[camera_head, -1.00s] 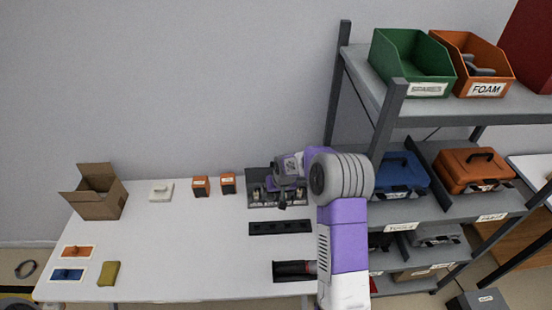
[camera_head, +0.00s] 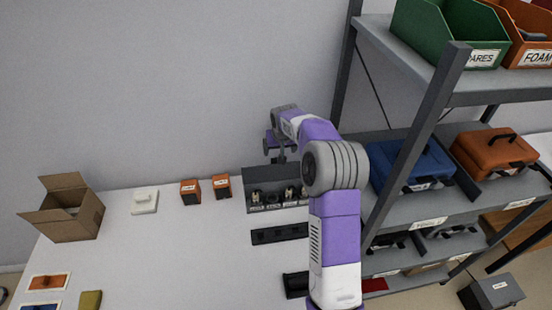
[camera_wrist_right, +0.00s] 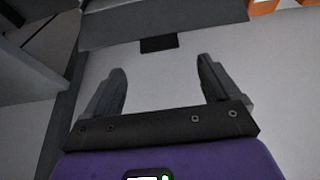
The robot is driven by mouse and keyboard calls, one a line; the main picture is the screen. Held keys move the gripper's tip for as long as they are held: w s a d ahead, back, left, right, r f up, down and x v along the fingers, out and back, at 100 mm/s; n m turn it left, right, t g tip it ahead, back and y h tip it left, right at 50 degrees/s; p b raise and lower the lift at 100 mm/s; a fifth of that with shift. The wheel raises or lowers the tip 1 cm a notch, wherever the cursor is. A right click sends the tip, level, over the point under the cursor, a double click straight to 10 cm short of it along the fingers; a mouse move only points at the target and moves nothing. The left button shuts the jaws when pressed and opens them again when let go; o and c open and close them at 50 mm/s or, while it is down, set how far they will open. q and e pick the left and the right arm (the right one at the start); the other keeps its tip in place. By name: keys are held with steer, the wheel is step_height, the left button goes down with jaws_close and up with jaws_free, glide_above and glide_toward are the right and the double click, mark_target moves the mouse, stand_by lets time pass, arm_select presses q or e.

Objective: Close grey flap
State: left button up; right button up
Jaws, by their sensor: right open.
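A dark grey fixture (camera_head: 272,202) stands at the back right of the white table, with a row of small sockets or connectors along its front. A grey panel (camera_head: 256,178) stands upright behind them and looks like the grey flap, raised. My right gripper (camera_head: 280,157) is just above this panel, empty, and my purple arm hides part of the fixture's right side. In the right wrist view the two fingers (camera_wrist_right: 160,85) are spread with nothing between them. A grey panel (camera_wrist_right: 165,22) crosses the top of that view; I cannot tell if it is the flap. My left gripper is not seen.
A grey shelf rack (camera_head: 438,100) stands close to the right of my arm, with a blue case (camera_head: 408,168) and an orange case (camera_head: 492,152). Two orange blocks (camera_head: 191,192) and an open carton (camera_head: 70,215) stand to the left. The table's middle (camera_head: 170,250) is clear.

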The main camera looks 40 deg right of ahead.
glide_above(279, 169)
steer(key=f, duration=0.6)
steer(key=shift+w+d+f, duration=0.15)
steer(key=shift+w, duration=0.1)
